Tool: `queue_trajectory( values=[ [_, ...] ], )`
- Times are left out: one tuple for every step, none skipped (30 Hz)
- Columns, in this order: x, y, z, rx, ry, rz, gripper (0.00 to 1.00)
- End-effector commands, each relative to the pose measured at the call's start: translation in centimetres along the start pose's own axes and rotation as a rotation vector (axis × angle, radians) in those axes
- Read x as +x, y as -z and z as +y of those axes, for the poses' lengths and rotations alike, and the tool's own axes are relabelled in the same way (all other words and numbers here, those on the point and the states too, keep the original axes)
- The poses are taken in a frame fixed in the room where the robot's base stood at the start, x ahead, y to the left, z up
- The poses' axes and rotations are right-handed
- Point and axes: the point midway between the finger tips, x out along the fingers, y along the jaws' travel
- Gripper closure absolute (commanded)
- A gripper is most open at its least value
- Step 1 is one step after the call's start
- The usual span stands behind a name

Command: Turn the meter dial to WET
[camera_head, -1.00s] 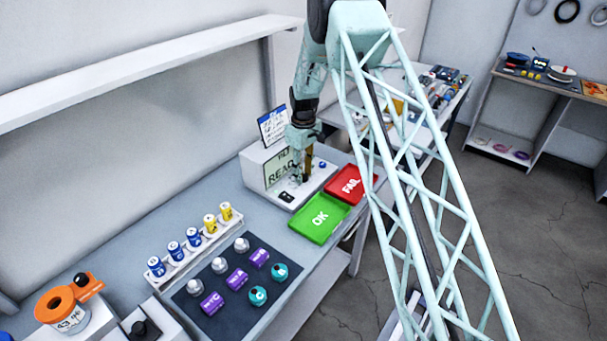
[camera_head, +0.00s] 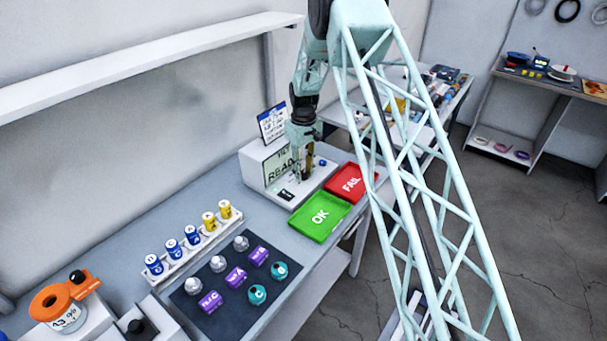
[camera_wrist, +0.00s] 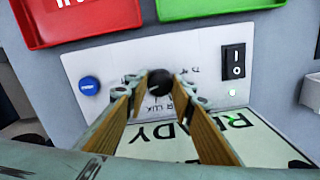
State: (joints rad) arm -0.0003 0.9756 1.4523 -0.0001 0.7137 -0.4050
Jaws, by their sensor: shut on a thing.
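The meter (camera_head: 252,171) is a white box with a READY display at the back of the bench. In the wrist view, its panel (camera_wrist: 215,62) carries a small dark dial knob (camera_wrist: 160,82), a blue button (camera_wrist: 89,85) and a black rocker switch (camera_wrist: 233,61). My gripper (camera_head: 303,177) is down at the panel. Its two wood-coloured fingers are closed in on the dial knob, one on each side, in the wrist view (camera_wrist: 160,92). The fingers partly hide the labels around the knob, and I cannot read which one it points to.
A green OK tray (camera_head: 297,222) and a red FAIL tray (camera_head: 366,196) lie in front of the meter. A small sign (camera_head: 272,122) stands behind it. A dark mat (camera_head: 222,322) with several sensors and a rack (camera_head: 178,265) of cans are to the left.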

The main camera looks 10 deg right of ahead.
Motion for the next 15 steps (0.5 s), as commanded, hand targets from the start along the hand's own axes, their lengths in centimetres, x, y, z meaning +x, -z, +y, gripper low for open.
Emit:
queue_trajectory(
  values=[
    [0.18,0.03,0.02,0.033,0.000,0.001,0.88],
    [0.18,0.03,0.02,0.055,0.000,0.001,0.88],
    [0.18,0.03,0.02,0.085,0.000,0.001,0.88],
    [0.17,0.03,0.02,0.108,0.000,0.001,0.88],
    [0.16,0.03,0.01,0.129,0.000,0.001,0.88],
    [0.15,0.03,0.01,0.159,0.000,0.001,0.88],
    [0.13,0.02,0.01,0.181,0.000,0.001,0.88],
    [0.12,0.02,0.01,0.203,0.000,0.001,0.88],
    [0.10,0.02,0.01,0.231,0.000,0.001,0.88],
    [0.09,0.02,0.01,0.250,0.000,0.000,0.88],
    [0.08,0.01,0.01,0.270,0.000,0.000,0.88],
    [0.07,0.01,0.01,0.295,0.000,0.000,0.88],
    [0.06,0.01,0.01,0.312,0.000,0.000,0.88],
    [0.06,0.01,0.01,0.329,0.000,0.000,0.88],
    [0.05,0.01,0.01,0.350,0.000,0.000,0.88]
  ],
)
